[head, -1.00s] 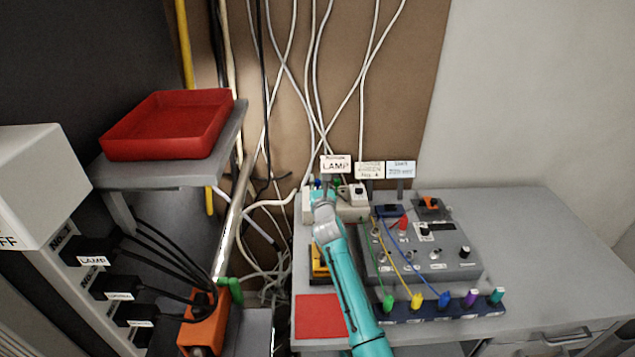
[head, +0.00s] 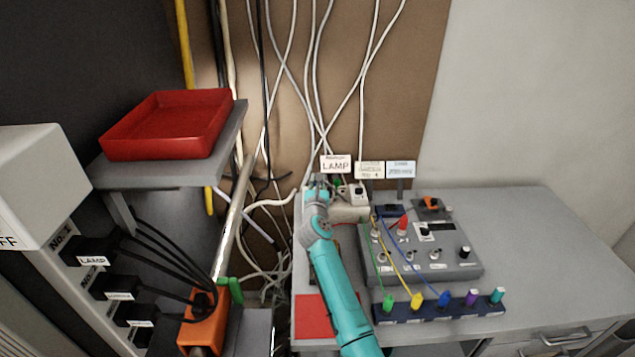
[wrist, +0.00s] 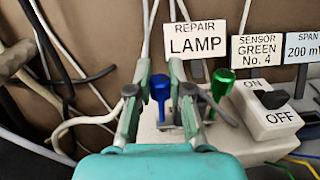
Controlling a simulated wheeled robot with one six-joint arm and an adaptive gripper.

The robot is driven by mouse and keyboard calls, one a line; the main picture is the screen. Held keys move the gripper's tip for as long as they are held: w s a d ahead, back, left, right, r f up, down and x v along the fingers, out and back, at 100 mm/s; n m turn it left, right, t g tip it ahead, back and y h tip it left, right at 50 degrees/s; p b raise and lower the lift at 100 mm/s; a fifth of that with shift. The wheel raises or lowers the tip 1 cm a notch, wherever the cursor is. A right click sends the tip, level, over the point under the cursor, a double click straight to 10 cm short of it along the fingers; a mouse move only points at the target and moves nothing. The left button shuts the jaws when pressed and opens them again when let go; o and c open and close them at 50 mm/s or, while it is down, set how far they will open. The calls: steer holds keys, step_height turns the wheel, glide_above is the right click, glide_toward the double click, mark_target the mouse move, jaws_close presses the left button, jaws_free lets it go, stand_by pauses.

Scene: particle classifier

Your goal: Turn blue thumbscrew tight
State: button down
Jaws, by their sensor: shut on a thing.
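The blue thumbscrew (wrist: 161,88) stands upright on a light-coloured block (wrist: 225,140) below the "Repair LAMP" sign in the wrist view. My gripper (wrist: 160,72) has one finger on each side of it and is shut on it. The thumbscrew's handle shows between the fingers. In the head view my gripper (head: 317,183) is at the back left of the bench, and the blue thumbscrew is hidden there.
A green thumbscrew (wrist: 222,84) stands close to the right finger. An ON/OFF switch (wrist: 272,100) is further right. White cables hang behind. A grey control box (head: 425,255) with coloured wires and a red mat (head: 312,315) are on the bench.

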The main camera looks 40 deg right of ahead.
steer(key=shift+h, duration=0.3)
steer(key=m+g+h, duration=0.3)
steer(key=m+g, duration=0.1)
steer(key=g, duration=0.1)
steer(key=shift+w+a+r+h, duration=0.1)
steer(key=shift+w+h, duration=0.05)
steer(key=shift+h, duration=0.25)
steer(key=shift+m+g+h, duration=0.5)
steer(key=shift+m+g, duration=0.5)
steer(key=shift+g, duration=0.45)
steer(key=shift+m+g+h, duration=0.5)
steer(key=shift+m+g, duration=0.5)
steer(key=shift+g, duration=0.45)
steer(key=shift+m+g, duration=0.3)
steer(key=shift+g, duration=0.2)
steer(key=c, duration=1)
jaws_free()
steer(key=shift+c, duration=0.2)
step_height(320, 180, up, 10)
steer(key=shift+f, duration=0.1)
